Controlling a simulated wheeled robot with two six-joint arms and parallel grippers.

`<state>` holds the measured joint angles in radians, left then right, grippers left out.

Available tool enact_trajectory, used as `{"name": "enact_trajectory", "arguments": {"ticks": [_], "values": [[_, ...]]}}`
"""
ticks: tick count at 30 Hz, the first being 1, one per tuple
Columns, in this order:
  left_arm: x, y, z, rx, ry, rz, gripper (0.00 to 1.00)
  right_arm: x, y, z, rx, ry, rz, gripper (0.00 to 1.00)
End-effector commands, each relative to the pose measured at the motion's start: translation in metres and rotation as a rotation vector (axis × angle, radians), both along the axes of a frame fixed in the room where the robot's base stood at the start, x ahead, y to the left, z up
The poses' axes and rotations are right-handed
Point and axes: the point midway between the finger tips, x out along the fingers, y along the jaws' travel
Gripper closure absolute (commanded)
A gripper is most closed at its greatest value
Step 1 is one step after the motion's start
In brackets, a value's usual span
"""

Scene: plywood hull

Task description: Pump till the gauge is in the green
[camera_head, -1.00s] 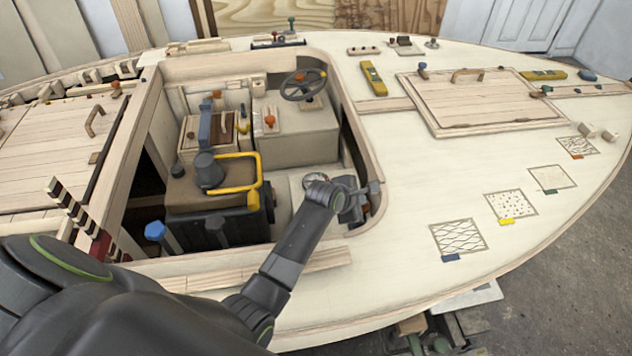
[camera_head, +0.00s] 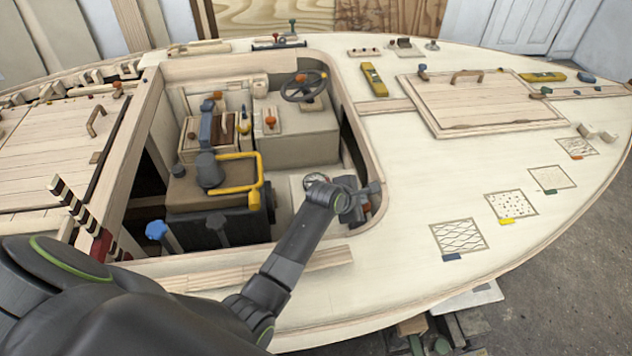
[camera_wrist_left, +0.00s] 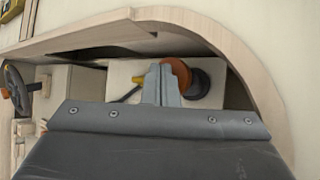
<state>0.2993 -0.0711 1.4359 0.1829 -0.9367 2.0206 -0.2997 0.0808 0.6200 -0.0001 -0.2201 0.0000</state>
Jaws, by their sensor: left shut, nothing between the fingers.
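A small round gauge dial (camera_head: 317,181) sits on a pale panel in the cockpit, partly covered by my left wrist; its needle and colours are too small to read. My left gripper (camera_head: 364,202) is at the right end of the cockpit, beside the curved coaming. In the left wrist view its fingers (camera_wrist_left: 162,84) are shut and empty. Past them is a pale box (camera_wrist_left: 125,76) with an orange round knob (camera_wrist_left: 179,77) close at their right. A yellow tip with a dark rod (camera_wrist_left: 138,80) shows at their left. I cannot tell which part is the pump handle. The right gripper is out of view.
The wooden coaming (camera_wrist_left: 235,55) curves closely over and right of the left gripper. In the cockpit stand a steering wheel (camera_head: 303,86), a yellow rail (camera_head: 236,190) and a blue-topped post (camera_head: 157,229). The deck at right has a hatch (camera_head: 480,100) and patterned squares.

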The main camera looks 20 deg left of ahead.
Motion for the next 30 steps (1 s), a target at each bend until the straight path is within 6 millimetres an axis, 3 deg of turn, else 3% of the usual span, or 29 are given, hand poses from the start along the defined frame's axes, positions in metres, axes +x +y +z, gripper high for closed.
{"name": "enact_trajectory", "arguments": {"ticks": [1, 30], "values": [[-0.009, 0.002, -0.019, 0.006, 0.037, -0.001, 1.0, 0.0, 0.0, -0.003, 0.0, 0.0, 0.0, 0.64], [-0.009, 0.001, -0.033, 0.008, 0.039, -0.004, 1.0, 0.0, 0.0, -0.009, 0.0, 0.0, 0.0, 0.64]]}}
